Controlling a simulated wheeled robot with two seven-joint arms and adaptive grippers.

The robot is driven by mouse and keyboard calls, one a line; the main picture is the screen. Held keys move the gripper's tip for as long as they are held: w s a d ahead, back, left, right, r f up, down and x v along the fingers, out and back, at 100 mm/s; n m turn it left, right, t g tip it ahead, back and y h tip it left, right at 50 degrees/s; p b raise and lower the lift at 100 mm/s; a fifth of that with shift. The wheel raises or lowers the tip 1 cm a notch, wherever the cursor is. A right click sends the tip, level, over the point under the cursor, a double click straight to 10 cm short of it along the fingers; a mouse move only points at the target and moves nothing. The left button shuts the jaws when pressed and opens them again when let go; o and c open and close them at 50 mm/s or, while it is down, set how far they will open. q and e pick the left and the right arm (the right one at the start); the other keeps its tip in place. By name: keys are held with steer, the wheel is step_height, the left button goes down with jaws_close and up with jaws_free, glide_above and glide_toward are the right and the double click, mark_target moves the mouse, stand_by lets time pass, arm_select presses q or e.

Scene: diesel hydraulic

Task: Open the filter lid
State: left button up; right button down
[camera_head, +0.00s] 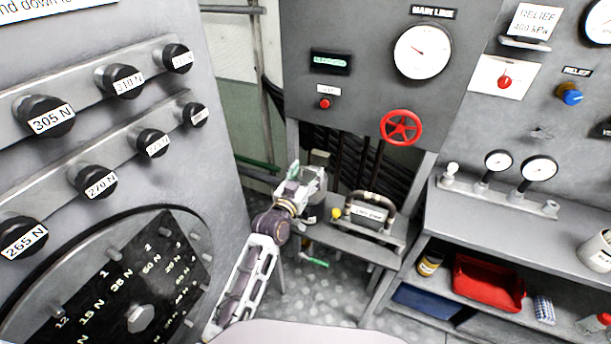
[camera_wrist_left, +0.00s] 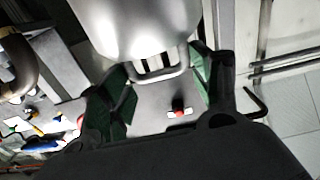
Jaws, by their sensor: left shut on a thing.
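My left gripper (camera_head: 305,178) is above the left end of a low bench, below the gauge panel. In the left wrist view, its green-padded fingers (camera_wrist_left: 162,80) stand on either side of a metal loop handle (camera_wrist_left: 163,76). The handle joins a smooth silver rounded body (camera_wrist_left: 135,28), which I take to be the filter with its lid. The gripper is shut on the handle. The seam between lid and body cannot be made out. My right gripper is not in view.
A bench (camera_head: 345,240) carries a unit with a curved handle (camera_head: 371,200) and a yellow knob (camera_head: 337,213), close right of the gripper. A red handwheel (camera_head: 401,127) projects above. A labelled knob panel (camera_head: 85,110) stands left. A shelf with a red tray (camera_head: 487,283) stands right.

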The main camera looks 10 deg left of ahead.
arm_select(q)
steer(key=shift+o, duration=0.2)
steer(key=shift+w+d+r+p, duration=0.25)
steer(key=shift+w+r+p, duration=0.2)
steer(key=shift+w+r, duration=0.15)
steer(key=shift+w+d+r+p, duration=0.25)
steer(key=shift+w+r+p, duration=0.2)
steer(key=shift+w+r, duration=0.1)
steer(key=w, duration=0.1)
steer(key=w+d+r+p, duration=0.1)
steer(key=w, duration=0.1)
steer(key=shift+r, duration=0.2)
steer(key=shift+c, duration=0.2)
steer(key=shift+x, duration=0.95)
steer(key=shift+r, duration=0.2)
